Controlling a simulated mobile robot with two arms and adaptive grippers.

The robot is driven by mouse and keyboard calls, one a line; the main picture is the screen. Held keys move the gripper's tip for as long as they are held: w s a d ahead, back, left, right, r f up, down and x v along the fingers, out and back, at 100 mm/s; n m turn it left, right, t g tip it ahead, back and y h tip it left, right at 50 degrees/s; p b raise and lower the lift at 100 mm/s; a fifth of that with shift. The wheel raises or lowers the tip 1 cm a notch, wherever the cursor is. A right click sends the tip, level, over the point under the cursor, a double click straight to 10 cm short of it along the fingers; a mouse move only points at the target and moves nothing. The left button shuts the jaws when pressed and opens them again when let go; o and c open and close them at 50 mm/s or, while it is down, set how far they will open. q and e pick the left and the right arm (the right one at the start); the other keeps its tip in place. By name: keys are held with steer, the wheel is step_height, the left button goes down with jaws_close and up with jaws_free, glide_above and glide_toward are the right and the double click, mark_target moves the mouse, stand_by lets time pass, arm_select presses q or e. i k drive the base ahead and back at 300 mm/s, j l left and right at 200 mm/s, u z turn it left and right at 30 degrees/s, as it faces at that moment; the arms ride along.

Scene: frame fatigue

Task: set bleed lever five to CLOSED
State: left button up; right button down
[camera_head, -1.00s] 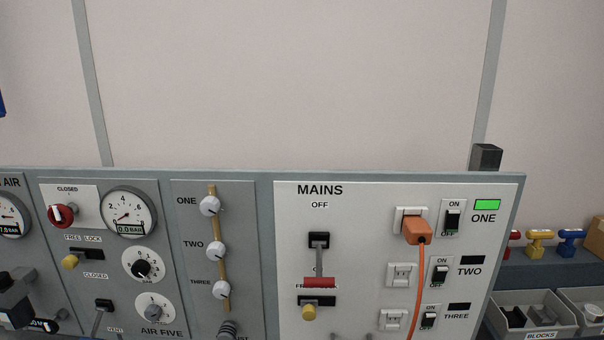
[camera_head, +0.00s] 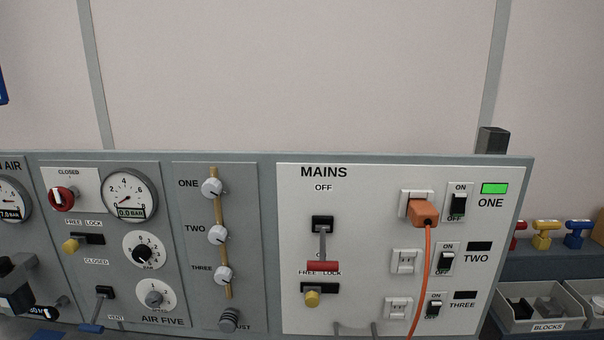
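The bleed lever (camera_head: 90,328) on the AIR FIVE panel (camera_head: 205,290) has a blue handle on a grey stem from a dark slot. The stem slopes down and slightly left, its handle low and left of the VENT label, below the CLOSED label (camera_head: 96,262). Above it, a yellow knob (camera_head: 70,245) sits under the FREE end of a FREE/LOCK slot. A red rotary valve (camera_head: 61,198) is below another CLOSED label. The round gauge (camera_head: 130,196) reads 0.0 bar.
The MAINS panel (camera_head: 380,180) stands right, with a red-handled lever (camera_head: 322,266) and an orange plug (camera_head: 424,212) with its cable. Grey bins (camera_head: 545,322) stand at right.

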mark_target(92, 327)
steer(key=u, duration=1.35)
